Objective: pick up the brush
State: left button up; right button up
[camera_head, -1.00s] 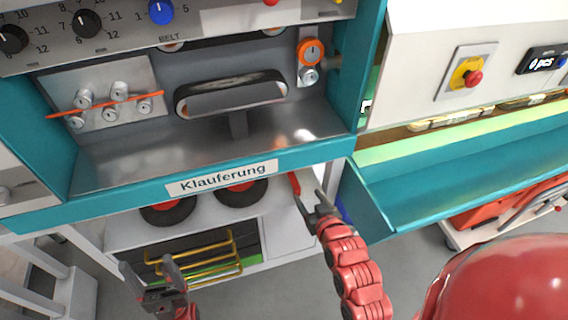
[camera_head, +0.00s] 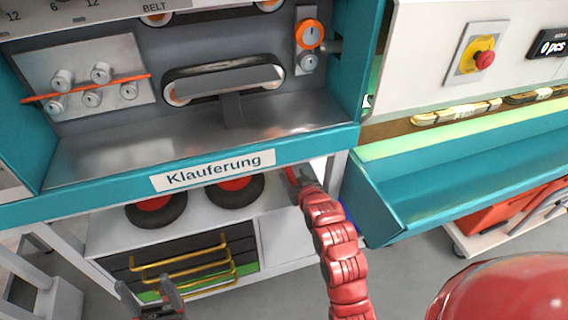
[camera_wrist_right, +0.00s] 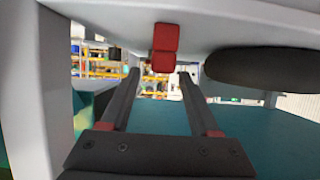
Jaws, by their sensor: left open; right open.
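A small red block-shaped piece, which may be the brush's handle, shows in the right wrist view (camera_wrist_right: 164,48) against a white surface. The rest of it is hidden, and I cannot make out bristles. My right gripper (camera_wrist_right: 158,75) is open. Its two fingers point toward the red piece, which appears just beyond the gap between the tips, and nothing is seen held. In the head view my right gripper (camera_head: 297,178) is at the white shelf below the teal machine edge, mostly hidden by its own arm. My left gripper (camera_head: 146,292) is open and empty at the bottom left.
Black wheels with red hubs (camera_head: 236,190) lie on the white shelf (camera_head: 175,230), left of my right gripper. One dark wheel shows close by in the right wrist view (camera_wrist_right: 265,70). The teal machine edge (camera_head: 100,195) overhangs. A teal tray (camera_head: 440,190) is at right.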

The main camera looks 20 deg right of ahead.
aim_at(286, 168)
jog(key=x, duration=0.2)
jog(key=f+x, duration=0.1)
jog(key=shift+w+f+b, duration=0.1)
jog(key=shift+w+b, duration=0.1)
jog(key=shift+b, duration=0.1)
jog(key=shift+w+f, duration=0.1)
jog(key=shift+w, duration=0.25)
grip_shut()
